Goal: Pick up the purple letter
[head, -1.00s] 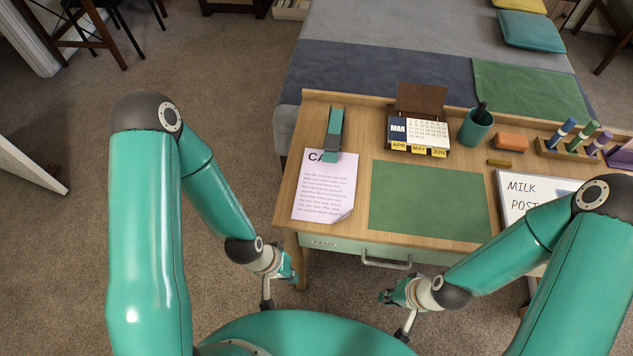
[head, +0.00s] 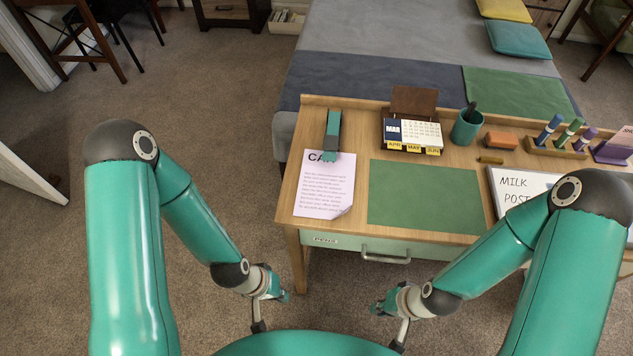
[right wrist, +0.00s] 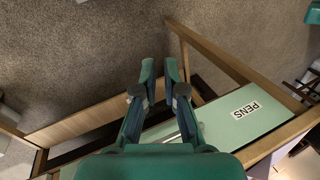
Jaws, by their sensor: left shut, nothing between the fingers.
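The pale purple letter (head: 322,190) lies on the left part of the desk, with printed text and a bent lower right corner. A teal stapler (head: 333,130) lies at its top edge and covers part of its heading. My left gripper (head: 284,297) is shut and empty, below and in front of the desk's left front corner, apart from the letter. My right gripper (head: 376,308) hangs in front of the drawer, clear of the desk. In the right wrist view its fingers (right wrist: 160,72) stand a little apart with nothing between them.
A green blotter (head: 427,197) lies right of the letter. Behind it stand a calendar (head: 411,131) and a pen cup (head: 467,128). A whiteboard (head: 512,190) lies at the right. The drawer (head: 345,243) has a protruding handle (head: 386,259). The desk has a raised back edge.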

